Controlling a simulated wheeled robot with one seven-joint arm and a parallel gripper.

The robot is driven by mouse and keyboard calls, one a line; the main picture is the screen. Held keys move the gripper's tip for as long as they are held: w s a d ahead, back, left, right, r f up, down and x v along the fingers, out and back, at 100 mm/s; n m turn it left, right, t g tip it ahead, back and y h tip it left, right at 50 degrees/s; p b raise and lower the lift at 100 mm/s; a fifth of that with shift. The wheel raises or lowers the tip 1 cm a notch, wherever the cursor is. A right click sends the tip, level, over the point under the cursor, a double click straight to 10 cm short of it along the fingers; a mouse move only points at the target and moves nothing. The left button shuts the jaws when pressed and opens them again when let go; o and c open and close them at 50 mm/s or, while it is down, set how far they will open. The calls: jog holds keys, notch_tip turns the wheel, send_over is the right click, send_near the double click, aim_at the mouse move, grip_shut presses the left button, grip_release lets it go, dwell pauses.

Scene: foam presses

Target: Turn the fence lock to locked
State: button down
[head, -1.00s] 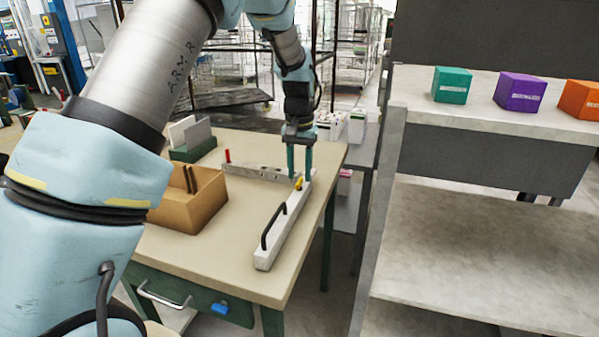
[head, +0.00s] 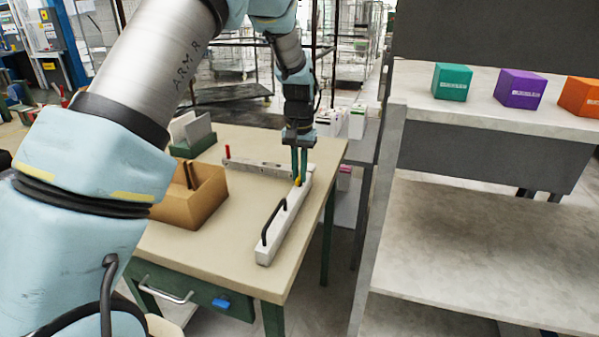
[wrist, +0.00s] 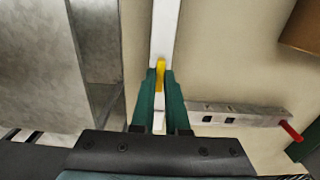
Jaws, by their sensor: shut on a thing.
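The fence is a long white bar (head: 274,240) with a black handle, lying near the right edge of the table; it also shows in the wrist view (wrist: 166,25). Its lock appears to be the small yellow lever (head: 297,183) at the far end of the bar. My gripper (head: 299,178) points down over that end. In the wrist view its green fingers stand on both sides of the yellow lever (wrist: 160,72) and are shut on it. The lever lies roughly along the bar there. Its lower part is partly hidden by the fingers.
A grey bar (head: 255,168) with a red-tipped end (head: 227,151) meets the fence's far end crosswise. A cardboard box (head: 195,205) stands on the left of the table. A grey shelf unit (head: 480,240) stands to the right. The front of the tabletop (head: 215,255) is clear.

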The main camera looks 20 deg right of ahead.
jog(key=shift+m, duration=0.3)
jog(key=m+b, duration=0.1)
jog(key=m, duration=0.2)
jog(key=shift+m, duration=0.3)
jog(key=m, duration=0.4)
jog(key=m+p, duration=0.1)
jog(key=m, duration=0.4)
jog(key=shift+r, duration=0.1)
jog(key=m+p, duration=0.1)
jog(key=m, duration=0.3)
jog(key=shift+m, duration=0.3)
dwell(0.3)
jog(key=c, duration=0.9)
grip_release()
